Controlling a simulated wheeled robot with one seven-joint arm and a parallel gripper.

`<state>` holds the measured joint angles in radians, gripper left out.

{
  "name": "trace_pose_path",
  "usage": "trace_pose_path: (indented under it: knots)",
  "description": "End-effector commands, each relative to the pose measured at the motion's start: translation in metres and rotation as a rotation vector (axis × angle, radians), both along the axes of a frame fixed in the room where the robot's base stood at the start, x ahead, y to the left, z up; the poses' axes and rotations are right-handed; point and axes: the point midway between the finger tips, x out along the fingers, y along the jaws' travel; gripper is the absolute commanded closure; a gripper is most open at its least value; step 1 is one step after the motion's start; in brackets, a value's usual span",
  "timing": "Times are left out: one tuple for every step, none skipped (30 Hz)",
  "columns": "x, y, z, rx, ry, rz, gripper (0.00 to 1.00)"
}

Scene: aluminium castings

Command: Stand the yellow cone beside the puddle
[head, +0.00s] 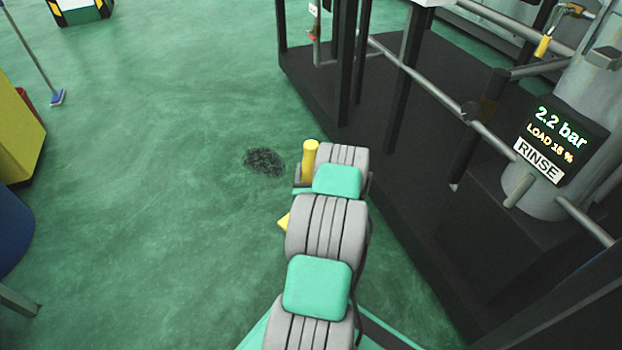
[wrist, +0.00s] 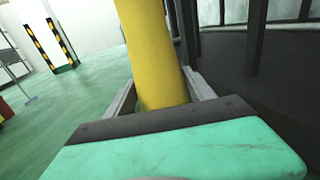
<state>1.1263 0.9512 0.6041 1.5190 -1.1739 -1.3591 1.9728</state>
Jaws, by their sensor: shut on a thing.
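The yellow cone (head: 310,159) shows beside the end of my arm in the head view, its upper part visible and its lower part largely hidden by my arm. A small yellow corner (head: 284,222) shows farther down at the arm's left edge. In the wrist view the cone (wrist: 153,55) rises between the fingers of my gripper (wrist: 160,90), which is shut on it. I cannot tell whether its base touches the floor. The puddle (head: 264,162) is a dark patch on the green floor, just left of the cone in the head view.
A dark machine plinth (head: 400,120) with posts and pipes stands close on the right. A display (head: 560,138) reads 2.2 bar, LOAD 15 %, RINSE. A yellow container (head: 18,135) and a broom (head: 57,97) are at the left. The floor around the puddle is clear.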

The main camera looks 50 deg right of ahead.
Motion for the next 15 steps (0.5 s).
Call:
trace_pose_path:
  knots:
    - [0.002, -0.002, -0.001, -0.003, -0.003, 0.0, 1.0]
    - [0.003, -0.004, -0.003, -0.003, -0.003, 0.0, 1.0]
    - [0.005, -0.005, -0.007, -0.003, -0.002, 0.001, 1.0]
    - [0.005, -0.006, -0.014, -0.001, -0.002, 0.0, 1.0]
    - [0.005, -0.006, -0.022, 0.0, -0.003, 0.0, 1.0]
    - [0.005, -0.006, -0.03, -0.001, -0.003, 0.0, 1.0]
    - [0.005, -0.006, -0.034, -0.001, -0.003, 0.0, 1.0]
    - [0.005, -0.006, -0.037, -0.002, -0.004, 0.0, 1.0]
    - [0.005, -0.006, -0.039, -0.002, -0.004, -0.001, 1.0]
    - [0.005, -0.006, -0.038, -0.003, -0.004, 0.0, 1.0]
    - [0.005, -0.006, -0.037, -0.003, -0.004, -0.001, 1.0]
    - [0.005, -0.006, -0.036, -0.003, -0.004, -0.001, 1.0]
    - [0.005, -0.006, -0.036, -0.003, -0.004, -0.001, 1.0]
    - [0.005, -0.006, -0.036, -0.003, -0.004, -0.001, 1.0]
    - [0.005, -0.006, -0.036, -0.003, -0.004, -0.001, 1.0]
